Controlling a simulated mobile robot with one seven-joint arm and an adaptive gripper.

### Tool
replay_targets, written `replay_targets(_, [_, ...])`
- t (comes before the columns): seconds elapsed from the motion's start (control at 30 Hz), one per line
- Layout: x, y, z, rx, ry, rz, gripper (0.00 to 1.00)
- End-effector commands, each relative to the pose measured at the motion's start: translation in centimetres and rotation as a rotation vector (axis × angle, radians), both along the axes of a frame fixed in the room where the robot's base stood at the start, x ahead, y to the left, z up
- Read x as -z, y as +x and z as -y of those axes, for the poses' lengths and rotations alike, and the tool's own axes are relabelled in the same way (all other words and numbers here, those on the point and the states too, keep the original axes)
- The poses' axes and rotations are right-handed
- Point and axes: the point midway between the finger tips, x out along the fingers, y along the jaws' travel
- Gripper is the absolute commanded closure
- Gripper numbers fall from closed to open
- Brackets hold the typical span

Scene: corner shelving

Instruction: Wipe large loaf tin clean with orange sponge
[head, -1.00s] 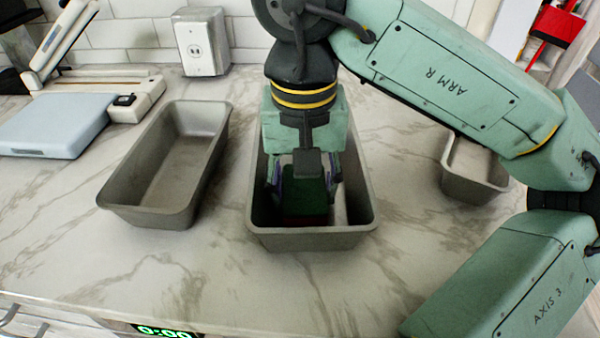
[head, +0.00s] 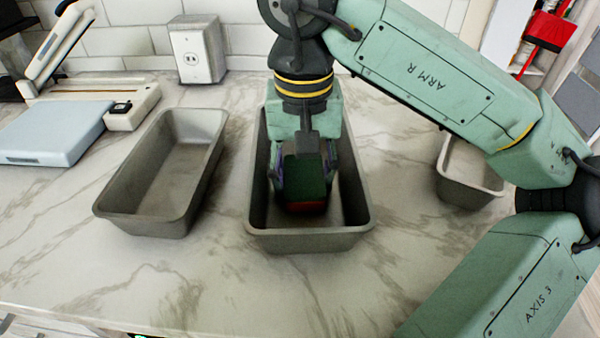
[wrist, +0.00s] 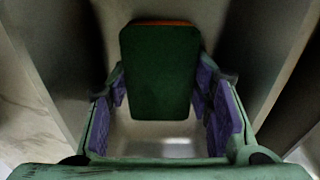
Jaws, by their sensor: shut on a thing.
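The sponge (head: 305,180) has a dark green top face and an orange-red lower layer at its near edge. My gripper (head: 304,172) is shut on it, a finger at each side, inside the middle loaf tin (head: 310,240). In the wrist view the sponge (wrist: 160,75) lies between purple-padded fingers, with its orange edge at the top. The grey tin walls rise on both sides, and part of the pale floor shows below it. I cannot tell whether the sponge touches the floor. My wrist hides the tin's far end.
Another grey loaf tin (head: 140,222) stands empty to the left. A smaller tin (head: 470,190) stands at the right, partly behind my arm. A kitchen scale (head: 50,130) and a wall outlet (head: 196,50) are at the back left. The marble counter (head: 200,285) in front is clear.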

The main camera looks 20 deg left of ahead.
Motion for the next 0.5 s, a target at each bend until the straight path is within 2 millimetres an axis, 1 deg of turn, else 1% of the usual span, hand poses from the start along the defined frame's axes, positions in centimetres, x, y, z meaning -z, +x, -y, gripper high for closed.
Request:
replay_targets(0.03, [1.6, 0.1, 0.1, 0.004, 0.009, -0.016, 0.89])
replay_targets(0.17, [1.4, 0.1, 0.1, 0.004, 0.009, -0.016, 0.89])
replay_targets(0.27, [0.7, 0.1, 0.1, 0.005, 0.009, -0.016, 0.89])
replay_targets(0.5, [-2.0, 0.0, 0.1, 0.003, 0.009, -0.013, 0.89])
